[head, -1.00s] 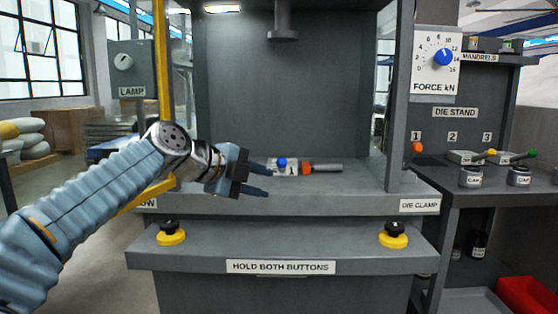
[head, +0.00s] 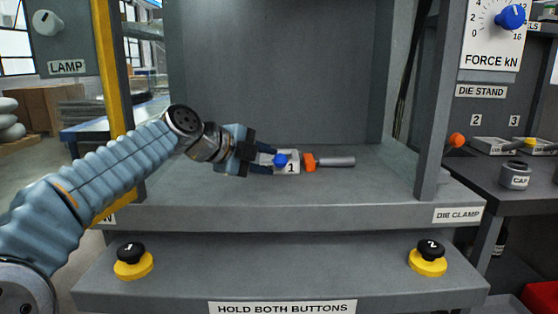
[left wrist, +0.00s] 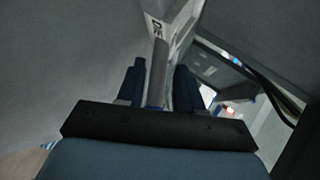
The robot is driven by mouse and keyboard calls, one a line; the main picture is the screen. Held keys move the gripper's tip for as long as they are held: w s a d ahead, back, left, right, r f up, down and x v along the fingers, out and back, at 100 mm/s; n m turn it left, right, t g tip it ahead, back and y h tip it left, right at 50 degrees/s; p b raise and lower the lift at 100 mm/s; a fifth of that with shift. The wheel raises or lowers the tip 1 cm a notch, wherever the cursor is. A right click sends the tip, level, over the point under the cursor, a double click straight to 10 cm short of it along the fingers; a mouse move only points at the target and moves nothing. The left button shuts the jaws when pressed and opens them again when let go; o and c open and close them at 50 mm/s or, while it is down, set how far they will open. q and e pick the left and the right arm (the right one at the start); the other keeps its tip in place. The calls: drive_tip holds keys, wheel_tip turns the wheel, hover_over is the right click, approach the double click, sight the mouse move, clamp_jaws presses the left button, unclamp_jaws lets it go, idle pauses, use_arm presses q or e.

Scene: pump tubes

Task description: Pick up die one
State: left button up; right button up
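Die one, a pale block marked 1 (head: 291,168), lies on the grey press bed in the head view, with a blue knob (head: 281,160) at its left part. My left gripper (head: 265,159) comes in from the left, its fingers spread and their tips at the block's left end. In the left wrist view the two dark fingers (left wrist: 160,88) stand apart, with a pale plate lettered "DIE" (left wrist: 170,30) beyond and between them. Contact with the block cannot be told. My right gripper is not in view.
An orange piece with a grey rod (head: 335,162) lies just right of the block. The press's right post (head: 440,110) and yellow left post (head: 113,70) flank the bed. Two yellow-based buttons (head: 428,262) sit on the front ledge. The die stand (head: 510,165) is at right.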

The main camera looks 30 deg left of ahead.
use_arm(q)
drive_tip(key=shift+x, duration=1.55)
drive_tip(key=shift+d, duration=0.1)
clamp_jaws()
drive_tip(key=shift+r, duration=0.1)
